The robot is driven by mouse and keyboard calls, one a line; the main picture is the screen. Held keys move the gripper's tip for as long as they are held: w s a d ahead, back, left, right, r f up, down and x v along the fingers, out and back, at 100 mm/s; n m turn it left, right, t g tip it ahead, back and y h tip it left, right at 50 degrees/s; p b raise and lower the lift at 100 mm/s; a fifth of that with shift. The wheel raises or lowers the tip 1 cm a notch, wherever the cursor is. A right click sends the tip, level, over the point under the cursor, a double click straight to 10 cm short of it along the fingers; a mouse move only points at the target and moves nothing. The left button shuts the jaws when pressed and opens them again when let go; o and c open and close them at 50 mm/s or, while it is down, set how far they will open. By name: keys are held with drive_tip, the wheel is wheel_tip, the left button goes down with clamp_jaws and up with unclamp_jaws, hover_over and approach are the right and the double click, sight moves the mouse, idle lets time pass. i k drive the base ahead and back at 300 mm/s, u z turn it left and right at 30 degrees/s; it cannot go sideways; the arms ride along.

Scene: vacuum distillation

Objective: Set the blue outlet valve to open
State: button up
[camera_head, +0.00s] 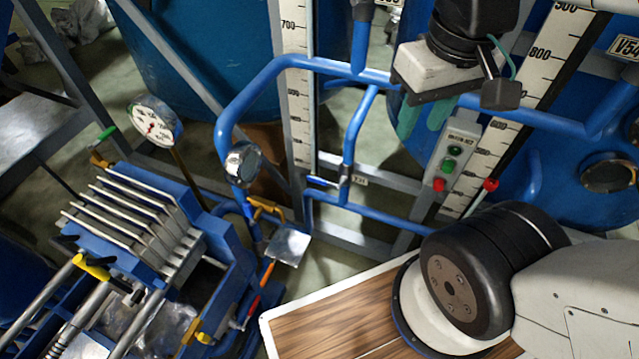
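A small valve with a blue lever handle (322,182) sits on the thin blue pipe near the middle of the view, beside a small tag. The lever lies roughly level, pointing left from the pipe, across the foot of the tall scale. My gripper (425,118) is at the upper right, above and to the right of the blue lever and apart from it. Its two teal fingers point down with a gap between them, and nothing shows between them. The inside of the valve is hidden.
Blue pipes (345,67) cross between my gripper and the lever. A grey button box (453,157) and a red-knobbed lever (488,186) are below the gripper. A pump frame with a gauge (155,122) and yellow handles stands left. A wooden top (335,312) lies at the front.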

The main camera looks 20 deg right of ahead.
sight(313, 178)
drive_tip(key=z, duration=1.25)
drive_tip(key=k, duration=0.8)
drive_tip(key=u, duration=0.95)
